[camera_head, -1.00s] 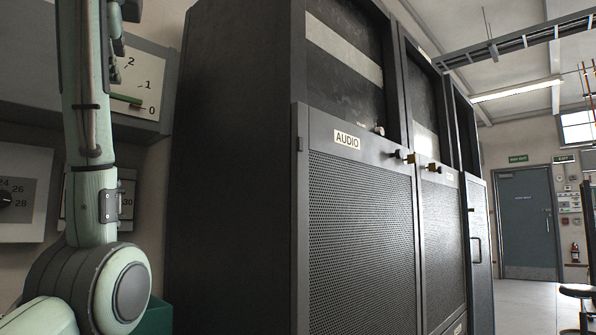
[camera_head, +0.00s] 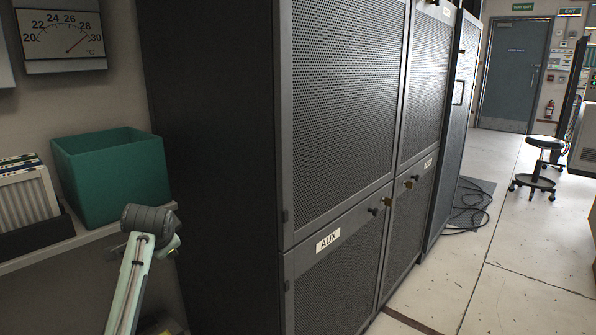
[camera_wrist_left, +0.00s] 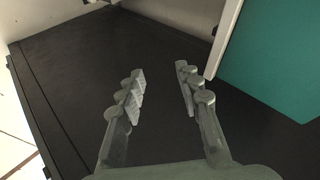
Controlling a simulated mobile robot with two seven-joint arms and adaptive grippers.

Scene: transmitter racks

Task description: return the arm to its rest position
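My left arm (camera_head: 132,275) enters the head view at the lower left, a pale green link ending in a dark round joint in front of the shelf edge and green bin. I cannot make out the left gripper's fingers there. In the left wrist view my left gripper (camera_wrist_left: 160,76) has its two fingers spread apart, with nothing between them. A dark flat surface lies beyond the fingers, and a teal panel with a pale edge is at the right. My right arm and gripper are not in view.
A tall black rack (camera_head: 215,150) with mesh doors stands right of my arm. A green bin (camera_head: 110,175) and files (camera_head: 25,195) sit on a shelf at left. A stool (camera_head: 538,170), cables (camera_head: 470,205) and open floor (camera_head: 520,250) lie to the right.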

